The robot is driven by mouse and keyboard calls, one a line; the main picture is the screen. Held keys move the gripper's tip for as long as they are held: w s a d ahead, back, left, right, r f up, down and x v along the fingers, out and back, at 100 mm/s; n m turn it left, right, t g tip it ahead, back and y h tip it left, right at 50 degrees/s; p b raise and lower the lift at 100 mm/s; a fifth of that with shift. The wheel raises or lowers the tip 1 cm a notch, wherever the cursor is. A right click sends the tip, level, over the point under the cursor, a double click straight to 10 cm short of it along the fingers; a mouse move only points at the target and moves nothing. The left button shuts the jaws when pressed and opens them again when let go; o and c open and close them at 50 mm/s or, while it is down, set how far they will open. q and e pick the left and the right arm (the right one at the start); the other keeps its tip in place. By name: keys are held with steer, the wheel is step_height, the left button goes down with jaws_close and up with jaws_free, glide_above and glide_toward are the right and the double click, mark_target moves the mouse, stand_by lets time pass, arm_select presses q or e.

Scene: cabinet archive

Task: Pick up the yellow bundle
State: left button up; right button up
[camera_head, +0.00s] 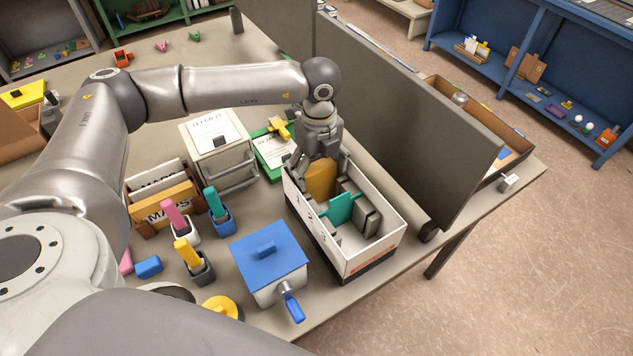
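A mustard-yellow bundle (321,182) stands inside the long white open box (374,259), near the box's far left end. My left gripper (322,172) points down into the box right over the bundle. Its fingers are at the bundle's upper part, one on each side as far as I can see. The fingertips are partly hidden, so I cannot tell whether they press on it. The bundle's lower part is hidden by the box wall. My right gripper is not in view.
A teal divider (340,209) and grey blocks (367,218) share the box. A grey partition (410,135) stands close behind it. A blue-lidded container (268,262), several stamps and a white drawer unit (217,152) crowd the table to the left.

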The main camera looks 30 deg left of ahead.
arm_select(q)
steer(key=c, duration=0.5)
steer(key=shift+c, duration=0.2)
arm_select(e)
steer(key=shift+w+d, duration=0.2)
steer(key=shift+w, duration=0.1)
arm_select(q)
steer(key=shift+r, duration=0.15)
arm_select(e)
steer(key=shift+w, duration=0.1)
arm_select(q)
step_height(320, 180, up, 18)
steer(key=b, duration=0.4)
steer(key=shift+b, duration=0.4)
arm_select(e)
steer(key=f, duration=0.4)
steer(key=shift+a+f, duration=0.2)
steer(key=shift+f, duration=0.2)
arm_select(q)
steer(key=o, duration=0.6)
steer(key=c, duration=0.3)
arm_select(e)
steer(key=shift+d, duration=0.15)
